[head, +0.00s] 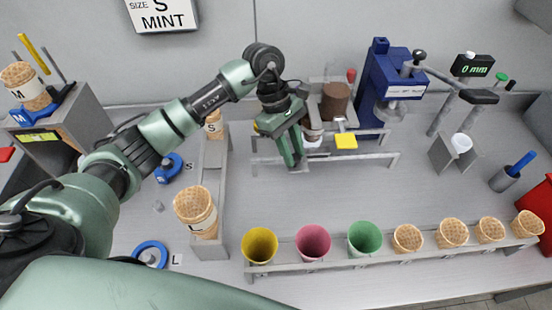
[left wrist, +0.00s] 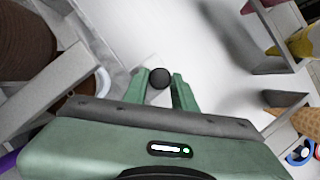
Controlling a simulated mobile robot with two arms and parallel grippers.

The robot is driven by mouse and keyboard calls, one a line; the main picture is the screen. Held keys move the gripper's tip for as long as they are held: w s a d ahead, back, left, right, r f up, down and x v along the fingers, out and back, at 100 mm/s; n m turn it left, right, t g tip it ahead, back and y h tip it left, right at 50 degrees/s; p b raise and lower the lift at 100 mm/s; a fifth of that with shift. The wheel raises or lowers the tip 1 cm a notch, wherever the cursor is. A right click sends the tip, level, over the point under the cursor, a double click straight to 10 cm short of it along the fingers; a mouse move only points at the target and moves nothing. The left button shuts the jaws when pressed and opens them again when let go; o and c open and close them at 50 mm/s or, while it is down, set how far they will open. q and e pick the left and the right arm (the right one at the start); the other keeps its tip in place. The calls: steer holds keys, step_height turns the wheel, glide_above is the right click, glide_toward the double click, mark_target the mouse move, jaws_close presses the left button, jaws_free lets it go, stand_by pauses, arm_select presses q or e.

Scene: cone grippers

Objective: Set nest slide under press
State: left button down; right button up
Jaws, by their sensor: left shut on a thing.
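My left gripper (head: 291,152) reaches down at the rails in the back middle of the table. In the left wrist view its fingers (left wrist: 160,90) are shut on a round black knob (left wrist: 160,78), probably the nest slide's handle; the gripper hides the knob in the head view. Grey rails (head: 370,158) run left to right from the gripper toward the press. The blue press (head: 385,85) stands at the back, right of the gripper. A yellow pad (head: 346,141) sits by the rails between them. My right gripper is not in view.
A brown cylinder (head: 335,103) in a grey frame stands close right of the gripper. A front rack (head: 330,262) holds coloured cups and several wafer cones. A grey rack (head: 208,246) with cones stands left. The mid-table between rails and front rack is clear.

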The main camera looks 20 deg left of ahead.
arm_select(q)
steer(key=shift+w+r, duration=0.1)
steer(key=c, duration=1.1)
jaws_free()
steer(key=shift+c, duration=0.2)
steer(key=shift+a+r, duration=0.2)
steer(key=shift+r, duration=0.2)
steer(key=b+v, duration=0.2)
steer(key=v, duration=0.4)
steer(key=shift+r, duration=0.45)
steer(key=shift+a, duration=0.15)
